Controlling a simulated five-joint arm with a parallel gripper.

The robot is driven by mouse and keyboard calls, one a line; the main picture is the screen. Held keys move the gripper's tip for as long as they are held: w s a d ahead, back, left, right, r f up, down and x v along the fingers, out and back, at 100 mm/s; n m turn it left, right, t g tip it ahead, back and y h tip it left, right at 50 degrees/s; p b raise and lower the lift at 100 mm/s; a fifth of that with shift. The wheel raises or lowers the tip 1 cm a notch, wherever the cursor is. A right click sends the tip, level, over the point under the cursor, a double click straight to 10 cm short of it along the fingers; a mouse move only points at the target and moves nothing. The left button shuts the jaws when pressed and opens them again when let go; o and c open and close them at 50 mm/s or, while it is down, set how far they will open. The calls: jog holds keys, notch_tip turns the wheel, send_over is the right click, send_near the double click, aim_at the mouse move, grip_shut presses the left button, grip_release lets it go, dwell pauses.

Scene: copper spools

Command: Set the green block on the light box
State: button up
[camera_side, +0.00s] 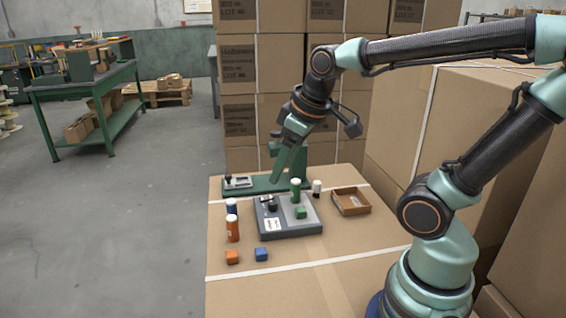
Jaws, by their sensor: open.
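The green block (300,212) is a small cube that appears to rest on the right part of a low grey box (290,233). This grey box has a white label and dark fittings on its left side; I cannot tell for sure that it is the light box. A green cylinder with a white top (296,192) stands just behind the block.
An orange block (232,257) and a blue block (261,254) lie in front. An orange cylinder (232,229) and a blue cylinder (231,207) stand left. A brown tray (362,210) is right, beside a dark white-topped cylinder (317,188). A green stand (262,187) is behind. The carton's front is clear.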

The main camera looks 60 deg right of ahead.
jog(key=a, duration=0.1)
jog(key=s+a+m+t, duration=0.1)
jog(key=shift+s+a+r+m, duration=0.15)
jog(key=shift+s+a+m, duration=0.15)
